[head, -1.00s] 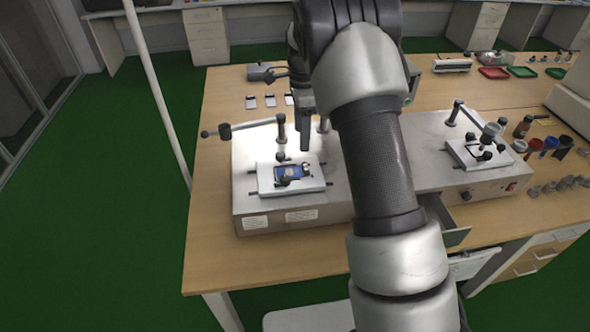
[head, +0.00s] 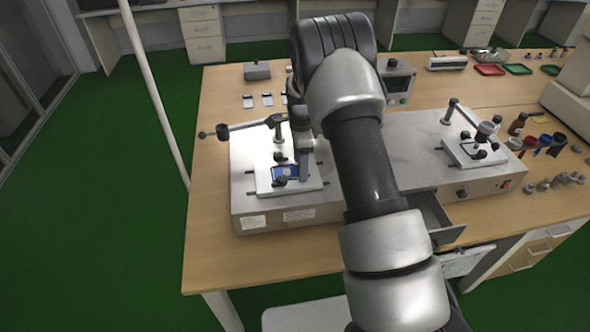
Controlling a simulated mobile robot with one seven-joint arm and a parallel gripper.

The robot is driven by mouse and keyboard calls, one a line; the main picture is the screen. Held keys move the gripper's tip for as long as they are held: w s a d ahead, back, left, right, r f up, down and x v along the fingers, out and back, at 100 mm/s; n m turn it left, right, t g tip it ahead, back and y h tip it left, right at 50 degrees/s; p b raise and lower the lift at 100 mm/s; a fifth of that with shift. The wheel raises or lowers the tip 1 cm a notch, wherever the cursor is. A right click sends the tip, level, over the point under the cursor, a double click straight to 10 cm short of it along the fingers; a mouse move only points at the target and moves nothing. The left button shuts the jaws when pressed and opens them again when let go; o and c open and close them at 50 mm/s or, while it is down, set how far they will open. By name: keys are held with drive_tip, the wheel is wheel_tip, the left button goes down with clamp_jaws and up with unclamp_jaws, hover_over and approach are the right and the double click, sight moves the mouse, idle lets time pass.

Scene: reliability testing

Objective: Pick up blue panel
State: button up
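The blue panel (head: 284,172) lies on the white plate (head: 262,187) of the left test station. Clamp parts of the station stand over and beside it, and its right end is partly hidden by my gripper. My gripper (head: 304,178) points down at the panel's right end, close to or touching it; I cannot tell which. My arm hides much of the gripper, and its fingers are too small to tell apart.
The station's lever arm (head: 240,127) reaches out left above the plate. A second test station (head: 475,153) stands to the right, with an open drawer (head: 436,222) in front. Several small panels (head: 267,100) lie behind on the wooden table (head: 222,90).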

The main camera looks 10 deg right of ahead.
drive_tip(key=shift+c, duration=0.4)
drive_tip(key=c, duration=1)
drive_tip(key=shift+r, duration=0.15)
drive_tip(key=shift+c, duration=0.2)
wheel_tip(320, 180, up, 10)
drive_tip(key=shift+b, duration=0.45)
drive_tip(key=shift+f, duration=0.2)
drive_tip(key=shift+f+b, duration=1.95)
drive_tip(key=shift+f, duration=1.5)
